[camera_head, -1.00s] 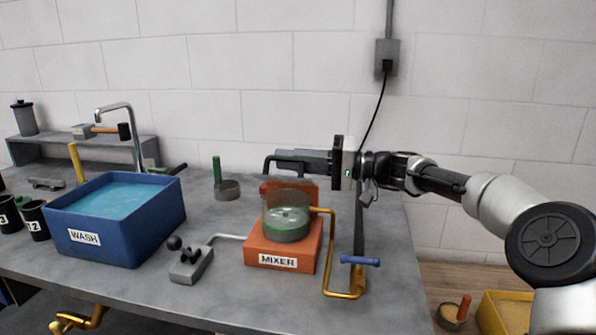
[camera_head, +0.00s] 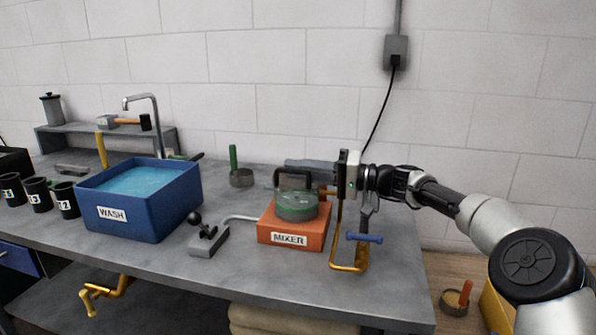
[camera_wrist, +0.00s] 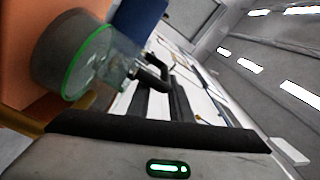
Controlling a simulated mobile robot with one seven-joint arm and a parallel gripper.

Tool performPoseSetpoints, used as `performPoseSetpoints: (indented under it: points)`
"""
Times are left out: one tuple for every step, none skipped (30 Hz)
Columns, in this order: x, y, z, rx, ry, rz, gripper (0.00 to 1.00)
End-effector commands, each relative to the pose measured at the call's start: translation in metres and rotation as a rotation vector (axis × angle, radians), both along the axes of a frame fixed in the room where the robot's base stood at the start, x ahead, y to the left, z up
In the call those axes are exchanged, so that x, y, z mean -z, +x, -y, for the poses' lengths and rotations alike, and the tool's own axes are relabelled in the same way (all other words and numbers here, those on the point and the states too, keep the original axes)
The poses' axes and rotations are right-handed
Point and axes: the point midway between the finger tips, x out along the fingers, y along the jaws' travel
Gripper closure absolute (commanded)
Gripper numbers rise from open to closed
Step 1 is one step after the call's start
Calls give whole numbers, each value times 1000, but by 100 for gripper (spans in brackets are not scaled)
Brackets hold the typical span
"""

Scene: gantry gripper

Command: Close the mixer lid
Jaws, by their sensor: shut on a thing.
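The orange mixer (camera_head: 290,238) stands on the grey bench and carries a round bowl (camera_head: 297,213) with a green ring. A black lid handle (camera_head: 293,172) stands just above the bowl. The clear lid is hard to make out against the bowl; I cannot tell whether it touches the rim. My gripper (camera_head: 290,164) reaches in from the right and is shut on the handle. In the wrist view the handle (camera_wrist: 150,72) is at the fingertips, close to the clear part (camera_wrist: 122,62) and the bowl (camera_wrist: 62,60).
A brass bent rod (camera_head: 334,240) and a blue-handled clamp (camera_head: 365,238) stand right of the mixer, below my wrist. A lever box (camera_head: 208,240) and the blue wash tub (camera_head: 150,215) are to the left. A green-handled pan (camera_head: 241,178) lies behind.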

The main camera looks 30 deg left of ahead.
Motion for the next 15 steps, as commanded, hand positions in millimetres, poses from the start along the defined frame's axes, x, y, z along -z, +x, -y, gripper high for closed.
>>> performPoseSetpoints:
  points:
    - [6, -13, -1, -41, -8, -8, 100]
    - [6, -13, -1, -41, -8, -8, 100]
    - [7, -13, -1, -41, -9, -8, 100]
    - [7, -13, -1, -41, -10, -8, 100]
    - [8, -12, -1, -41, -10, -8, 100]
    - [8, -12, -1, -41, -11, -9, 100]
    - [9, -12, -1, -41, -11, -9, 100]
    - [9, -12, -1, -41, -12, -10, 100]
    - [9, -12, -1, -41, -12, -10, 100]
    - [10, -12, -1, -41, -12, -10, 100]
    - [10, -12, -1, -41, -12, -10, 100]
    - [10, -12, -1, -40, -13, -10, 79]
    - [10, -12, -1, -40, -13, -10, 74]
    - [11, -12, -1, -40, -13, -10, 71]
    - [11, -12, -1, -40, -13, -11, 71]
